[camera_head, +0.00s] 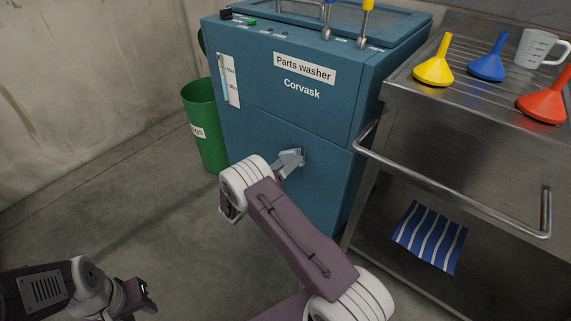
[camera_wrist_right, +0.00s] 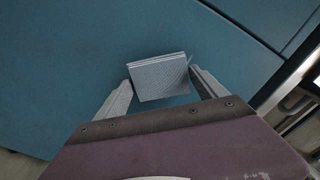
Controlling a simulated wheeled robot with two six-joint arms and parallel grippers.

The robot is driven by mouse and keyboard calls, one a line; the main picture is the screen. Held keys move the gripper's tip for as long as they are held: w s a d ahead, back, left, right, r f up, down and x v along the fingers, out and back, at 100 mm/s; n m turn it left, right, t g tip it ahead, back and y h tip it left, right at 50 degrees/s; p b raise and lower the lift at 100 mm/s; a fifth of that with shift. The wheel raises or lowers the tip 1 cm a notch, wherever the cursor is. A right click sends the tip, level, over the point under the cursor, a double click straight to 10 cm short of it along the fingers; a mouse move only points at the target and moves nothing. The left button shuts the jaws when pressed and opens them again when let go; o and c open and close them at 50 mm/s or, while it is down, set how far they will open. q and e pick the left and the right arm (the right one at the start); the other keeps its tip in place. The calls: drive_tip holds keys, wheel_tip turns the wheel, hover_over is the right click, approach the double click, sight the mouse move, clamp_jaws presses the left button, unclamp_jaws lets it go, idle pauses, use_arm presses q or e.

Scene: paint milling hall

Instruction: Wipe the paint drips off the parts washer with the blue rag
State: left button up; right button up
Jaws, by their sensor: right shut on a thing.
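The blue parts washer (camera_head: 265,125) stands in the middle of the head view, its labelled front facing me. My right gripper (camera_head: 297,158) is at the lower part of this front. In the right wrist view my right gripper (camera_wrist_right: 160,84) is shut on a folded, pale grey-blue cloth (camera_wrist_right: 160,77). The cloth is against or just off the blue panel (camera_wrist_right: 80,50); I cannot tell if it touches. I make out no clear paint drips on the visible front. My left gripper (camera_head: 146,294) is low at the left, away from the washer, its fingers unclear.
A green bin (camera_head: 203,120) stands left of the washer. A steel bench (camera_head: 440,105) with a front rail (camera_head: 440,190) stands right, bearing yellow (camera_head: 434,68), blue (camera_head: 488,65) and red funnels (camera_head: 543,105) and a jug (camera_head: 535,48). A blue-and-white striped cloth (camera_head: 430,237) lies below.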

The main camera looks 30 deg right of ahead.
drive_tip(key=shift+x, duration=0.85)
drive_tip(key=s+p, duration=0.1)
drive_tip(key=s+d+p, duration=0.1)
drive_tip(key=s+p, duration=0.1)
drive_tip(key=shift+s+d, duration=0.3)
drive_tip(key=shift+s, duration=0.05)
drive_tip(key=shift+w+a+f+b, duration=0.1)
drive_tip(key=shift+w+a+b, duration=0.1)
drive_tip(key=shift+w+b, duration=0.15)
drive_tip(key=w, duration=0.1)
drive_tip(key=w+a+b, duration=0.1)
drive_tip(key=shift+w, duration=0.25)
drive_tip(key=shift+w+a, duration=0.15)
drive_tip(key=shift+w, duration=0.1)
